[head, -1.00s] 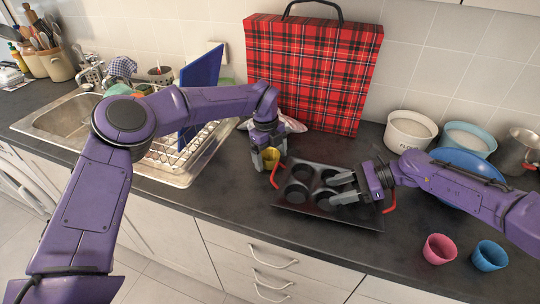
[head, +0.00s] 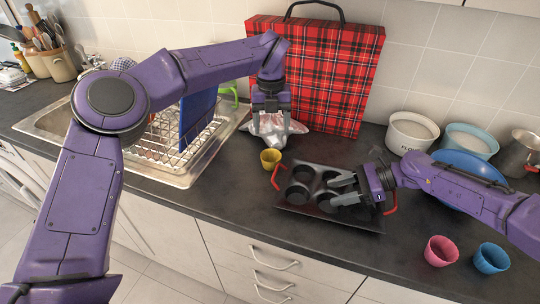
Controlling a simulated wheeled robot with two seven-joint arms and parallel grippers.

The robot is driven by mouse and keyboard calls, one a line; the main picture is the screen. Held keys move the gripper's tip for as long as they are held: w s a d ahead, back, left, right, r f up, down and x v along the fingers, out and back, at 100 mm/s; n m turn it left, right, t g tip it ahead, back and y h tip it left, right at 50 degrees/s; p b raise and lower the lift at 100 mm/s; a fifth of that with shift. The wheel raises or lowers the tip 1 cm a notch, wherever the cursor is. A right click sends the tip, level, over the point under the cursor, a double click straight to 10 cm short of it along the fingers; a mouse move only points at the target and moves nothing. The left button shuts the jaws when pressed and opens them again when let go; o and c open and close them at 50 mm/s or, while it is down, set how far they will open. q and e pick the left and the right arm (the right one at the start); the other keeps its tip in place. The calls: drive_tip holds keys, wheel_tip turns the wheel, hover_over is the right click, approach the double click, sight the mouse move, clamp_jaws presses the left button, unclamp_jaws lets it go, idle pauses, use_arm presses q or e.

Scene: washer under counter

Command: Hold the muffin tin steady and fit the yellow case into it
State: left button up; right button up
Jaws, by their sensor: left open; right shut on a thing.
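The yellow case (head: 270,160) stands upright on the dark counter, just left of the muffin tin and apart from it. The muffin tin (head: 322,219) is dark, with several round cups and red handles at its left and right ends. My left gripper (head: 271,114) is open and empty, raised above and behind the yellow case, in front of the tartan case. My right gripper (head: 342,190) is shut on the muffin tin, its fingers over the right part; the exact contact is hard to see. Some cups on that side are partly hidden by it.
A pink case (head: 441,251) and a blue case (head: 490,258) stand at the front right. A red tartan case (head: 330,80) stands against the wall. The sink and dish rack (head: 170,150) are at left.

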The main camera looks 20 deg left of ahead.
sight(271, 156)
use_arm(q)
wheel_tip(271, 156, down, 12)
drive_tip(key=m, duration=0.4)
drive_tip(key=shift+a+f, duration=0.15)
drive_tip(key=shift+f, duration=0.1)
drive_tip(key=c, duration=0.8)
drive_tip(key=shift+o, duration=0.2)
wheel_tip(271, 156, up, 10)
wheel_tip(271, 156, down, 9)
drive_tip(key=shift+w+f, duration=0.1)
drive_tip(key=shift+f, duration=0.1)
